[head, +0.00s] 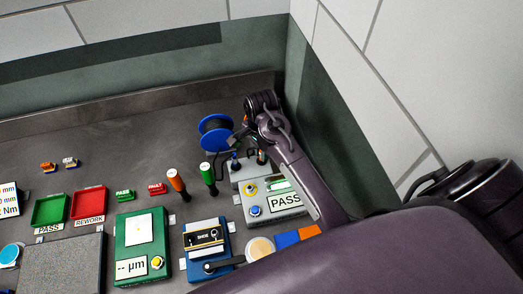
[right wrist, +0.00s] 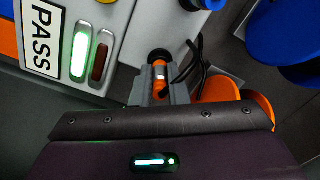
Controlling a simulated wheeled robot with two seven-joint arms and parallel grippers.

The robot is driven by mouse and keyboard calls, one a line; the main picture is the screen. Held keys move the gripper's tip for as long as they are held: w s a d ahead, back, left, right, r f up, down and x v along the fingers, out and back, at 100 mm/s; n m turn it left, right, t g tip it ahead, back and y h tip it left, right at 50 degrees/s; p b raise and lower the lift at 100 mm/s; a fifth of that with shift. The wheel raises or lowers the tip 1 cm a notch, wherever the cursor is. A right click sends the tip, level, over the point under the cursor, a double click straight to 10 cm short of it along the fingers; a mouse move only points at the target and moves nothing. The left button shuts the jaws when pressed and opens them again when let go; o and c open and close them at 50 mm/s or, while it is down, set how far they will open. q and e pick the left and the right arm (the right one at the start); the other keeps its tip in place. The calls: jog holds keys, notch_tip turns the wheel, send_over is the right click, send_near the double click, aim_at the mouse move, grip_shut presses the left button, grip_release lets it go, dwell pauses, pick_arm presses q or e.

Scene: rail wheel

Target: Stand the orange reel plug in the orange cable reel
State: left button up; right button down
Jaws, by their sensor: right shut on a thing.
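My right gripper (right wrist: 160,85) is shut on the orange reel plug (right wrist: 160,72), which has a dark end and a pale band. In the head view the right gripper (head: 258,158) is at the back right, by the rear of the grey PASS box. I cannot tell whether the plug touches the box. The orange cable reel (right wrist: 218,90) shows in the right wrist view just right of the plug, partly hidden by my gripper body. In the head view the reel is mostly hidden by my arm. My left gripper is not in view.
A blue cable reel (head: 215,132) stands left of my right gripper, with dark cables near it. The PASS box (head: 272,190) has a lit green lamp. Orange and green-handled tools (head: 177,183), a blue device (head: 207,240) and a green gauge (head: 142,245) stand left. The wall is close on the right.

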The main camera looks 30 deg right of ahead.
dwell(0.4)
jog(key=c, duration=1.3)
grip_release()
jog(key=shift+c, duration=0.2)
